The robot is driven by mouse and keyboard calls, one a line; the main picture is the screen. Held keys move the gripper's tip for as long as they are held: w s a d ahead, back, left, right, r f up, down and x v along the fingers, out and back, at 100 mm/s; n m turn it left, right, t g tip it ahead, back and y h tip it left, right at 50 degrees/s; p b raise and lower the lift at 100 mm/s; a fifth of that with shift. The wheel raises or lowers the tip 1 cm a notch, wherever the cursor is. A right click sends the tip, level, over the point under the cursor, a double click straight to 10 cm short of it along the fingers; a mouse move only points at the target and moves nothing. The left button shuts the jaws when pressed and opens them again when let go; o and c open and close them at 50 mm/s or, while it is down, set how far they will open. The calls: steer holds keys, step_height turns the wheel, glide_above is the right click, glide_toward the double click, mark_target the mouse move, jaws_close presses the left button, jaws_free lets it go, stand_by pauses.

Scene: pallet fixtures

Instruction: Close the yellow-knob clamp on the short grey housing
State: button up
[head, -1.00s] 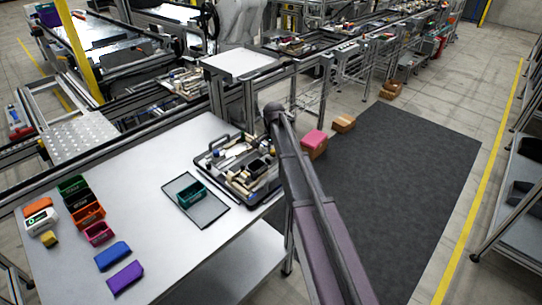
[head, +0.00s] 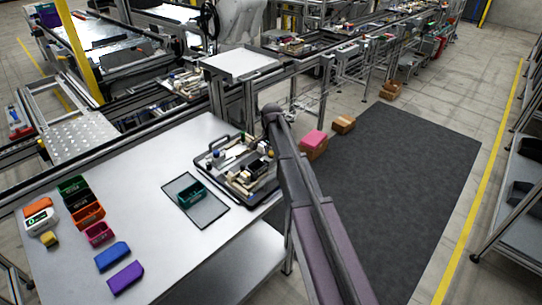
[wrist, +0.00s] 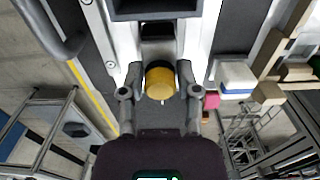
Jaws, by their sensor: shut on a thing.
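A yellow knob (wrist: 159,82) shows in the middle of the wrist view, between the two fingers of my gripper (wrist: 159,88). The fingers are shut on it from both sides. A dark clamp part lies just behind the knob, and a dark grey block (wrist: 155,10) is at the top edge; I cannot tell if it is the short grey housing. In the head view the pallet (head: 232,199) lies at the table's right end, crowded with small parts. My arm crosses its right side there, and the gripper and clamp cannot be made out.
A blue-and-white block (wrist: 236,77) and beige blocks (wrist: 268,93) stand right of my gripper in the wrist view. A teal bin (head: 191,194) sits on a dark mat (head: 210,212) beside the pallet. Coloured bins and blocks stand at the table's left; the table between is clear.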

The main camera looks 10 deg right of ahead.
steer(key=shift+s+a, duration=0.55)
steer(key=shift+s, duration=0.05)
steer(key=o, duration=0.9)
steer(key=shift+w+r, duration=0.1)
steer(key=shift+r, duration=0.05)
steer(key=shift+r+p, duration=3.9)
steer(key=shift+p, duration=0.15)
steer(key=s+d+n, duration=0.1)
steer(key=s+n, duration=0.9)
steer(key=s, duration=1.7)
steer(key=shift+s+d+n, duration=0.25)
steer(key=shift+d+n, duration=0.1)
steer(key=shift+n, duration=0.05)
